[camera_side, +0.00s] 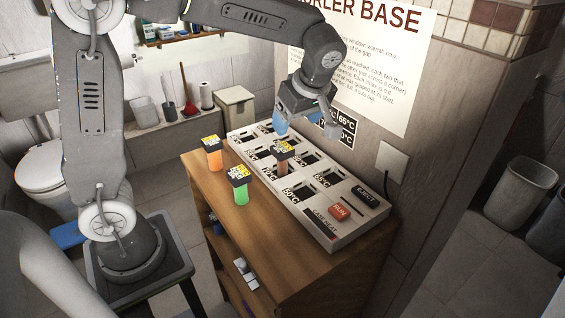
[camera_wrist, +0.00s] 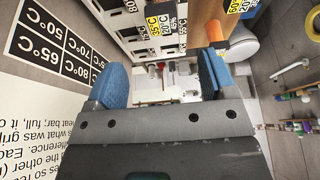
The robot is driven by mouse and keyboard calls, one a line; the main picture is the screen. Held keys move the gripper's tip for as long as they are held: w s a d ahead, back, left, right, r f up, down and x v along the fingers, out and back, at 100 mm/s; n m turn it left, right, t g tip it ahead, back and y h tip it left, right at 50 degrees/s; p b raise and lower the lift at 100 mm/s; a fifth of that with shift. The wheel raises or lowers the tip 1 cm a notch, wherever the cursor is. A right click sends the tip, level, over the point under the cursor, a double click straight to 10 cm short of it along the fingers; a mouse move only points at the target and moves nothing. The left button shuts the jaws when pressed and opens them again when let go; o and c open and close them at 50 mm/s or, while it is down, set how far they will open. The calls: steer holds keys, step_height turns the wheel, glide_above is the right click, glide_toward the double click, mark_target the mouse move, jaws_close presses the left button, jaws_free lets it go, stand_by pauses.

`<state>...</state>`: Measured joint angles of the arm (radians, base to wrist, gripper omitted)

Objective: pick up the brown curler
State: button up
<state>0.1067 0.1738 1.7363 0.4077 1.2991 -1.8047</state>
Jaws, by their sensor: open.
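The brown curler (camera_side: 281,161) has a dark cap with a yellow and white label. It stands upright at the curler base (camera_side: 337,240), a pale block with dark slots; whether it sits in a slot is unclear. An orange curler (camera_side: 214,161) and a green curler (camera_side: 240,195) stand upright on the wooden cabinet top, left of the base. My gripper (camera_side: 303,124) is open above the base's far side, apart from the brown curler. In the wrist view, my gripper's blue fingers (camera_wrist: 161,80) have nothing between them; labelled curler tops (camera_wrist: 160,20) show beyond, their bodies unclear.
The base has a red RUN button (camera_side: 339,211) and a black EJECT button (camera_side: 366,195) at its near right. A wall with a printed poster (camera_side: 375,75) stands close behind my gripper. The wooden cabinet top (camera_side: 275,230) is clear at the front.

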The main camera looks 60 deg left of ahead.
mark_target(283, 148)
steer(key=x, duration=0.6)
steer(key=shift+a+f, duration=0.1)
steer(key=shift+f, duration=0.05)
steer(key=shift+x, duration=2.7)
steer(key=shift+s+a, duration=0.15)
steer(key=shift+c, duration=0.3)
steer(key=c, duration=1)
steer(key=shift+r, duration=0.25)
